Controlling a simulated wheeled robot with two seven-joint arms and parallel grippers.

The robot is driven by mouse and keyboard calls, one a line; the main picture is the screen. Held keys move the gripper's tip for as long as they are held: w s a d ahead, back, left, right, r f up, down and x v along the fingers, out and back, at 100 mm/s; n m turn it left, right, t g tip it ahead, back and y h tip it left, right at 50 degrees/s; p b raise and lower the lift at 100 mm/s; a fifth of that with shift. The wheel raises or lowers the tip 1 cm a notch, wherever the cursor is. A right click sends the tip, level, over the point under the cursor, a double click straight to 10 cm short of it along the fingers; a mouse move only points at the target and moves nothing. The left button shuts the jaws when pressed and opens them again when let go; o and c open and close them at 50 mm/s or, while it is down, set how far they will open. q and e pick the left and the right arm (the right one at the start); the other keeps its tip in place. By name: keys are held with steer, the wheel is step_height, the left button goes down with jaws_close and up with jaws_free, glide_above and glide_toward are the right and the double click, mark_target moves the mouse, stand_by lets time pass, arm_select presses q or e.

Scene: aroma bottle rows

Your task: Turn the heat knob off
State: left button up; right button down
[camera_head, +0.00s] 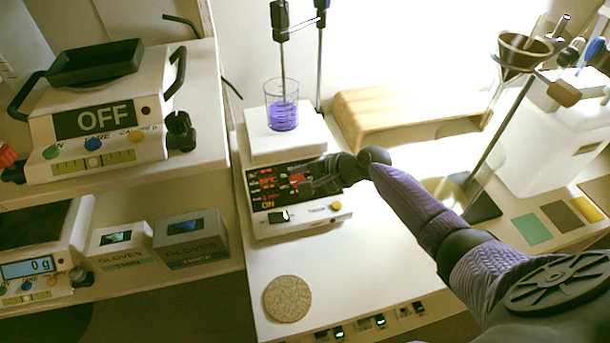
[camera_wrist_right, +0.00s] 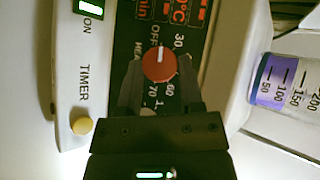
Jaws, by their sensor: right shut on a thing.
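The hotplate stirrer (camera_head: 300,224) stands on the bench with a dark front panel and lit red readouts. Its round red heat knob (camera_wrist_right: 160,65) has a white pointer line, which points up in the right wrist view, near the OFF label and the 30 mark. My right gripper (camera_head: 312,184) reaches in from the right in front of the panel. In the right wrist view, its dark fingers (camera_wrist_right: 160,88) lie on either side of the knob and are shut on it. My left gripper is not in view.
A beaker of purple liquid (camera_head: 283,117) stands on the hotplate below a stirrer rod. A yellow timer button (camera_wrist_right: 82,125) and a lit ON switch (camera_wrist_right: 90,6) are close to the knob. A round cork mat (camera_head: 287,298) lies in front, with clear bench around it.

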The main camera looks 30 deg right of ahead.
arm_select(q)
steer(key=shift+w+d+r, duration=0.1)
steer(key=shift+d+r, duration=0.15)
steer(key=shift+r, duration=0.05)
arm_select(e)
steer(key=shift+n+g, duration=0.4)
steer(key=shift+n, duration=0.1)
arm_select(q)
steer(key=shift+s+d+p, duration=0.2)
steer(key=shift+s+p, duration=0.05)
steer(key=shift+p, duration=0.05)
